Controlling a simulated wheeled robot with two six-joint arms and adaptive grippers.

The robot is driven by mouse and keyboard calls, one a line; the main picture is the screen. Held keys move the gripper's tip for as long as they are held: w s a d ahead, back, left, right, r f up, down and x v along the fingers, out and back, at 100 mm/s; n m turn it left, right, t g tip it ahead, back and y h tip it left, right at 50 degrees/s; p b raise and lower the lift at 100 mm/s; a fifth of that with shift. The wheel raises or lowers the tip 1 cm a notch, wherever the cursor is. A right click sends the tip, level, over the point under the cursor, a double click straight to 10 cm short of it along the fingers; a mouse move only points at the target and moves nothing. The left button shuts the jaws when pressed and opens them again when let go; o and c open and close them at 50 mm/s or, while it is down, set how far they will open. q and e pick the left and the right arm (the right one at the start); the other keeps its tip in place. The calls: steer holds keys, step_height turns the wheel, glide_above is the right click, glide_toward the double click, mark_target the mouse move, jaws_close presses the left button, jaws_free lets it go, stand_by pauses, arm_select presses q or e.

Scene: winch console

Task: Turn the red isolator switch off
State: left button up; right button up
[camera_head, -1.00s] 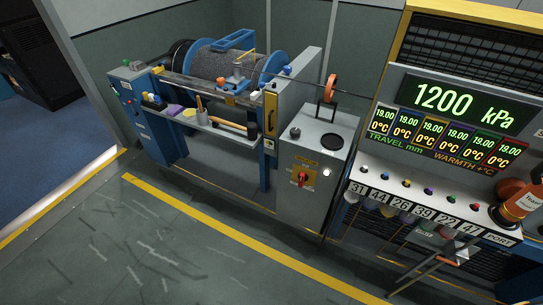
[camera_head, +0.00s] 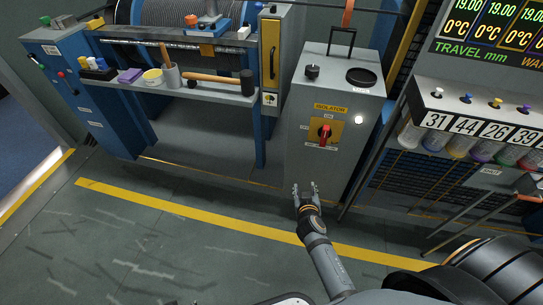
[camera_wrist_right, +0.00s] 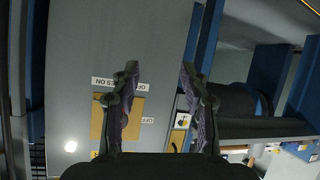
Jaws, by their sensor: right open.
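The red isolator switch (camera_head: 325,132) sits on a yellow plate (camera_head: 328,119) labelled ISOLATOR, on the front of a grey cabinet (camera_head: 352,94). Its exact handle angle is hard to read. My right gripper (camera_head: 305,187) is open and empty, below and slightly left of the switch in the picture, apart from it. In the right wrist view its two fingers (camera_wrist_right: 158,70) are spread. The yellow plate (camera_wrist_right: 108,118) is partly behind the left-hand finger there, and the red handle cannot be made out. My left gripper is not in view.
A white lamp (camera_head: 358,119) glows right of the switch. A bench shelf (camera_head: 215,92) with a mallet (camera_head: 215,79) and pots stands left of the cabinet. The floor in front is clear, with a yellow line (camera_head: 217,221).

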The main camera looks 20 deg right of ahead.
step_height(320, 180, up, 7)
steer(key=w+d+m+t+h+b, duration=0.2)
steer(key=d+m+t+h+b, duration=0.1)
steer(key=b, duration=0.2)
steer(key=m+h+b, duration=0.1)
steer(key=h+b, duration=0.1)
glide_toward(325, 137)
steer(key=shift+t, duration=0.3)
steer(key=x, duration=0.9)
steer(key=shift+w+d+f, duration=0.2)
steer(key=shift+w+d, duration=0.05)
steer(key=shift+w, duration=0.05)
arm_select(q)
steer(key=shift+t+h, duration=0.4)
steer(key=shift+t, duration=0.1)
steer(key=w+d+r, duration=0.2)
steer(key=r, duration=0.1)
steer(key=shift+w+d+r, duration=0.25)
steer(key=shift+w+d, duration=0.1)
arm_select(e)
jaws_close()
